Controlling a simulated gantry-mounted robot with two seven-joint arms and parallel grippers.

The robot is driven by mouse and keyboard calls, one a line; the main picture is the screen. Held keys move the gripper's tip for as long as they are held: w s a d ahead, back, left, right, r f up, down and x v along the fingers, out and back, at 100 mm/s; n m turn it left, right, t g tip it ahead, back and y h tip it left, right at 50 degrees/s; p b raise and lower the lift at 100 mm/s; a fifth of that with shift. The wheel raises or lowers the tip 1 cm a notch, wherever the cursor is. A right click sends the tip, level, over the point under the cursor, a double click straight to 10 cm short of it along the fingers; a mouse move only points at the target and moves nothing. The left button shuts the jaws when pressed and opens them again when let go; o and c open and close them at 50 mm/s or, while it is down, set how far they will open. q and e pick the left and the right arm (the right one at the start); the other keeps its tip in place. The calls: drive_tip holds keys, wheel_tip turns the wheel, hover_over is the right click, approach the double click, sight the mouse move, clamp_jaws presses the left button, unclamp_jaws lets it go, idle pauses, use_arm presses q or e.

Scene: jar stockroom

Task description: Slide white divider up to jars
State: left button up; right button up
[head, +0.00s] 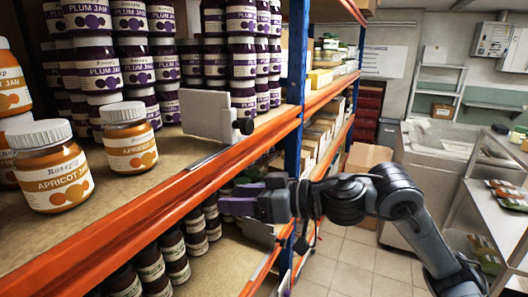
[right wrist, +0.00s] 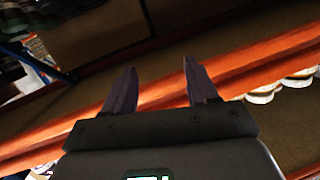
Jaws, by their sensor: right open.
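The white divider (head: 207,116) stands upright on the upper shelf, with a black knob (head: 243,126) at its front edge, above a metal strip on the shelf. Plum jam jars (head: 108,66) stand in stacks to its left and behind it, and more plum jars (head: 242,66) show behind and to its right. My right gripper (head: 232,198) is open and empty, in front of and below the orange shelf beam, apart from the divider. Its two fingers also show in the right wrist view (right wrist: 159,66). My left gripper is out of view.
The orange beam (head: 180,186) edges the upper shelf, with a blue upright (head: 296,70) beyond the divider. A lower shelf holds dark jars (head: 175,258) and another pale plate (head: 256,229) close to my right gripper. Bare shelf lies in front of the divider.

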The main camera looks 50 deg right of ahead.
sight(251, 125)
drive_tip(key=s+d+r+t+h+b, duration=0.1)
drive_tip(key=s+d+r+t, duration=0.2)
drive_tip(key=r, duration=0.4)
drive_tip(key=s+d+r+h+b, duration=0.1)
drive_tip(key=s+d+r, duration=0.3)
drive_tip(key=s+r, duration=0.15)
drive_tip(key=p+x, duration=0.1)
drive_tip(key=x, duration=0.2)
drive_tip(key=r+p+x, duration=0.1)
drive_tip(key=p+x, duration=0.1)
drive_tip(key=x, duration=0.1)
drive_tip(key=p+x, duration=0.1)
drive_tip(key=x, duration=0.2)
drive_tip(key=shift+w+r+p, duration=0.1)
drive_tip(key=shift+r+p, duration=0.1)
drive_tip(key=shift+p, duration=0.1)
drive_tip(key=shift+x, duration=0.8)
drive_tip(key=shift+f, duration=0.15)
clamp_jaws()
